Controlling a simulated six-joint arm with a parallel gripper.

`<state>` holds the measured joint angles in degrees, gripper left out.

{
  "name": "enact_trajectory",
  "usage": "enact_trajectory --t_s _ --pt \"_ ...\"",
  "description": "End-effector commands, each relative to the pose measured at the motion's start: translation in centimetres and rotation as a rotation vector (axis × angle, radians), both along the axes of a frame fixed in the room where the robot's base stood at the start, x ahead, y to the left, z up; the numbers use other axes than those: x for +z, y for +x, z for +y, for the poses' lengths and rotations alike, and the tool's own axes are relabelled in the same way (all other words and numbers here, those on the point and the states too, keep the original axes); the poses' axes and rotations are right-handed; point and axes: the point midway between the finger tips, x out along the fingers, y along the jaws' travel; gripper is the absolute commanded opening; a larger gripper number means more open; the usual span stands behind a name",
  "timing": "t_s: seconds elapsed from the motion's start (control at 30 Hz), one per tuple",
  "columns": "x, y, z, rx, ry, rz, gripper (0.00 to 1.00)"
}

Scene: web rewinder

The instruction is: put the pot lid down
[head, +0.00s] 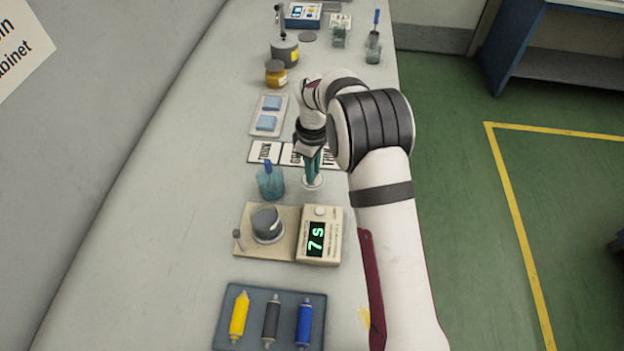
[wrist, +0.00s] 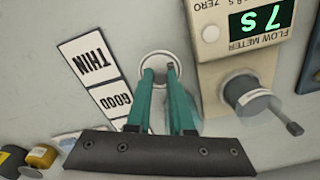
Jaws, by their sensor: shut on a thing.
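My gripper (wrist: 160,72) has its teal fingers close together over a small pale round piece (wrist: 154,56), and they are shut on it at its middle. In the head view my gripper (head: 312,175) is low over the bench, with the pale rim of this piece (head: 312,185) showing at the tips. I cannot tell if it is a lid, or if it touches the bench. At the far end a grey pot (head: 285,54) stands with a dark handle sticking up. A flat dark grey disc (head: 308,37), lid-like, lies beside it on the bench.
Cards marked THIN (wrist: 88,62) and GOOD (wrist: 115,99) lie beside the gripper. A glass with a blue-handled tool (head: 270,182) and a flow meter (head: 319,238) reading 7s stand close by. A tray of tubes (head: 254,336) is nearest. The left bench strip is clear.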

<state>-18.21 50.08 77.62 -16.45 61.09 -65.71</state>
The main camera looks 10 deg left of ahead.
Motion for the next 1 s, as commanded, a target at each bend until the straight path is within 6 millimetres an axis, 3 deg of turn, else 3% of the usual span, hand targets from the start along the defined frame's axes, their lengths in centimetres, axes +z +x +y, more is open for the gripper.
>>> enact_trajectory --t_s 0.23,0.57,0.6,0.73,1.0 --pt "-4.0 -0.1 0.2 -0.001 -0.001 0.004 0.00" --pt "-4.4 0.0 0.2 0.000 -0.001 0.001 0.00" --pt "-4.4 0.0 0.2 0.000 0.000 0.001 0.27" --pt "-4.3 0.0 0.2 0.000 0.000 0.001 0.50" --pt "-4.2 0.0 0.2 0.000 0.000 0.000 0.50"
